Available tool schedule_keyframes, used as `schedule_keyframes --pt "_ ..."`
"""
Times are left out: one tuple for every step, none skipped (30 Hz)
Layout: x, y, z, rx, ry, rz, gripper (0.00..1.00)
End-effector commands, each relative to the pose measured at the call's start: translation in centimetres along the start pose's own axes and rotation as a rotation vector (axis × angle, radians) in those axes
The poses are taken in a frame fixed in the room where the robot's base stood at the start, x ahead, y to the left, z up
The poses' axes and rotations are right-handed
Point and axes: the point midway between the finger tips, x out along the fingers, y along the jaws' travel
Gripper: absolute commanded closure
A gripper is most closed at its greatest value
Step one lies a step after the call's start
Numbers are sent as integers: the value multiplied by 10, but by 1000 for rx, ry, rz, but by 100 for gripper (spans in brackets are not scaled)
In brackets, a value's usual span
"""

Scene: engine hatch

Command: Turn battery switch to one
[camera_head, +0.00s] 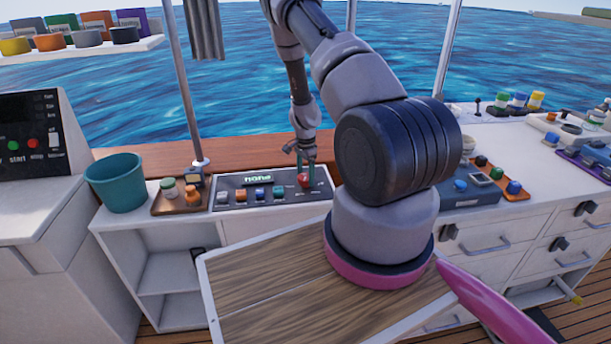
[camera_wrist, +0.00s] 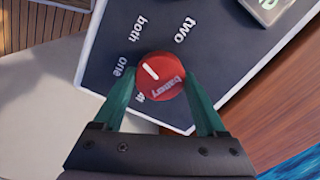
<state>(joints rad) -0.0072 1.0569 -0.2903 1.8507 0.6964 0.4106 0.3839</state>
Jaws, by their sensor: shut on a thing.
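The battery switch is a red round knob (camera_head: 303,181) at the right end of a dark control panel (camera_head: 228,181). In the wrist view the knob (camera_wrist: 160,77) carries a white pointer mark and the word "battery". The mark points to the upper left, between the labels "one" (camera_wrist: 124,66) and "both" (camera_wrist: 138,30). The label "two" (camera_wrist: 187,31) is at the top, and a fourth label at the lower left is partly hidden by a finger. My gripper (camera_head: 306,155) reaches down onto the knob, its green fingers (camera_wrist: 158,88) shut on the knob's two sides.
A teal bucket (camera_head: 116,182) and a brown tray with small jars (camera_head: 178,196) stand left of the panel. A blue-grey box with coloured knobs (camera_head: 472,193) is to the right. A wooden-topped board (camera_head: 270,290) lies in front, below my arm.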

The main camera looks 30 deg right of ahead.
Motion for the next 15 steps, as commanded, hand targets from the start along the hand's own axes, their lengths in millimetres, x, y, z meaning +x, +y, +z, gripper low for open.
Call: schedule_keyframes --pt "-1 0 0 -40 0 -2 82" --pt "-1 0 -1 -65 0 -2 82" --pt "-1 0 -1 -103 0 -2 82" --pt "-1 -1 0 -130 -1 -2 82" --pt "-1 -1 0 -161 -1 -2 82" --pt "-1 0 -1 -197 0 -2 82" --pt "-1 0 -1 -227 0 -2 82" --pt "-1 -1 -1 -255 0 -2 82" --pt "-1 -1 0 -295 0 -2 82" --pt "-1 -1 0 -322 0 -2 82" --pt "-1 0 0 -351 0 -2 82" --pt "0 0 0 -388 -1 -2 82" --pt "0 0 0 -416 -1 -2 82" --pt "0 0 0 -443 0 -2 82" --pt "0 0 0 -479 0 -2 82"
